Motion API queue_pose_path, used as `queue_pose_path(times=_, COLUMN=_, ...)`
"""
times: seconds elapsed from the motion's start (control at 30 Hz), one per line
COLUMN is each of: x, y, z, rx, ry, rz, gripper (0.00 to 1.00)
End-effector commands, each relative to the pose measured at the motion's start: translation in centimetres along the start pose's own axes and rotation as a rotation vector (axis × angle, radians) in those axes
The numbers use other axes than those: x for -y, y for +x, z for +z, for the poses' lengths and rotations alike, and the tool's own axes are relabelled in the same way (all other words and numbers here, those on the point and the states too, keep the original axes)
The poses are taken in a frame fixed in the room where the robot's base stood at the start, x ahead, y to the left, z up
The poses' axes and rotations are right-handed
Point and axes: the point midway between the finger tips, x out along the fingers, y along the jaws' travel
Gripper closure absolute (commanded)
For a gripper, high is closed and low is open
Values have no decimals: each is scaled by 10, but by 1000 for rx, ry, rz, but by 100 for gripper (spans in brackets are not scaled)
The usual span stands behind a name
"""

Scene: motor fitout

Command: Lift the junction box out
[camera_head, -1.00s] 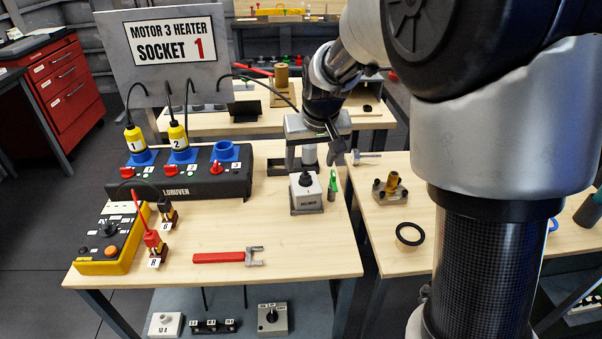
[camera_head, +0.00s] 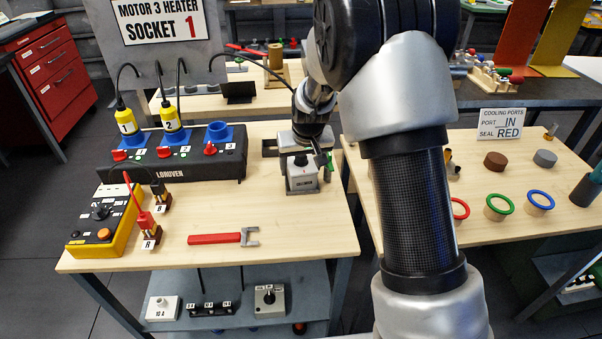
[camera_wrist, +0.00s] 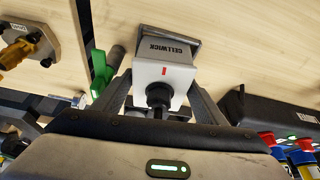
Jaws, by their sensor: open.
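A white box marked CELLWICK (camera_head: 301,177), with a black knob and a red mark, sits in a grey holder at the right rear of the near bench. I take it for the junction box. It also shows in the wrist view (camera_wrist: 166,76), its knob towards my gripper. My gripper (camera_wrist: 160,92) is open, with one finger on each side of the box. I cannot tell whether the fingers touch it. In the head view my gripper (camera_head: 314,152) is just above the box and partly hides it.
A green lever (camera_wrist: 100,72) stands close beside the left finger in the wrist view. A red-handled tool (camera_head: 215,239) lies in front.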

Motion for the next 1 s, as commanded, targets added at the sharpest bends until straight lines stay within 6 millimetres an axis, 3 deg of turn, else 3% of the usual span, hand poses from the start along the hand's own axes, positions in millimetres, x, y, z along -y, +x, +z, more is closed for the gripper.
queue_pose_path(times=0.27, x=0, y=2, z=0, rx=0, ry=0, rz=0, gripper=36)
queue_pose_path(times=0.4, x=0, y=2, z=0, rx=0, ry=0, rz=0, gripper=60)
queue_pose_path(times=0.5, x=0, y=2, z=-1, rx=-2, ry=0, rz=0, gripper=72)
queue_pose_path(times=0.77, x=0, y=-3, z=-3, rx=-3, ry=0, rz=0, gripper=72)
queue_pose_path(times=1.0, x=1, y=-43, z=-21, rx=-8, ry=-1, rz=-1, gripper=72)
